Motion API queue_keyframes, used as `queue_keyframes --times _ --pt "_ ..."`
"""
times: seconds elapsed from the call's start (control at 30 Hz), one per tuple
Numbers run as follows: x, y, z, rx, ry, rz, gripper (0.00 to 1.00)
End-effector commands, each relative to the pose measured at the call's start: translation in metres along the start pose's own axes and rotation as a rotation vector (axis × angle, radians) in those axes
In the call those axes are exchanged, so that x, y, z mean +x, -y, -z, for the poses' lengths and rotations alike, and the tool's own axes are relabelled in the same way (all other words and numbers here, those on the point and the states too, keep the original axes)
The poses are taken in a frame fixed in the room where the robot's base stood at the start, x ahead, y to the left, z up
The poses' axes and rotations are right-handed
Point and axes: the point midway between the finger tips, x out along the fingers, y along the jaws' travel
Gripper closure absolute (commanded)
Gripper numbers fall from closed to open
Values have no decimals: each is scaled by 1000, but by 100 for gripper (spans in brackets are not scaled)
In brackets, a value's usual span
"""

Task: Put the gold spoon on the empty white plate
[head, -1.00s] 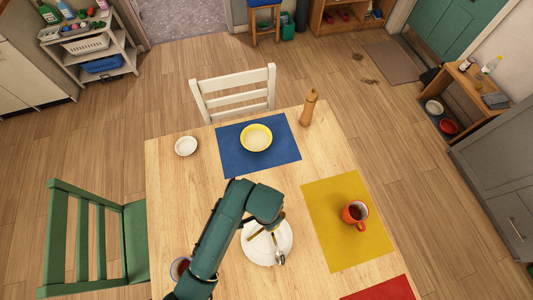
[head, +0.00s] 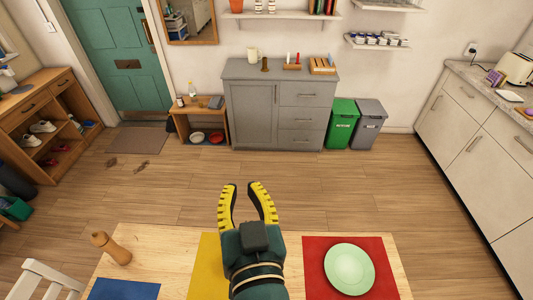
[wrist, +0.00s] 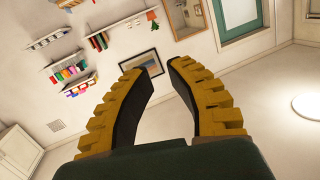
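My gripper (head: 243,188) points up and away over the far side of the wooden table in the head view. Its two yellow-ridged fingers are apart, with nothing between them. The wrist view shows the same open, empty gripper (wrist: 154,68) against the wall and ceiling. Neither the gold spoon nor the empty white plate shows in the current views.
A pale green plate (head: 349,269) lies on a red mat (head: 317,252), right of my arm. A yellow mat (head: 210,258) is partly behind my arm. A pepper mill (head: 112,248) and a blue mat (head: 123,289) are at left.

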Motion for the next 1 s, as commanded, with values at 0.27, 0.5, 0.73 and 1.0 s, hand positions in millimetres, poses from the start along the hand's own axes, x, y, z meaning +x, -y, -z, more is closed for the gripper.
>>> queue_keyframes --times 0.27,0.5,0.73,1.0 --pt "-85 -67 143 -125 -468 -168 83" --pt "-89 -68 147 -132 -484 -173 83" --pt "-92 -65 181 -130 -482 -172 83" --pt "-102 -56 266 -122 -483 -171 83"
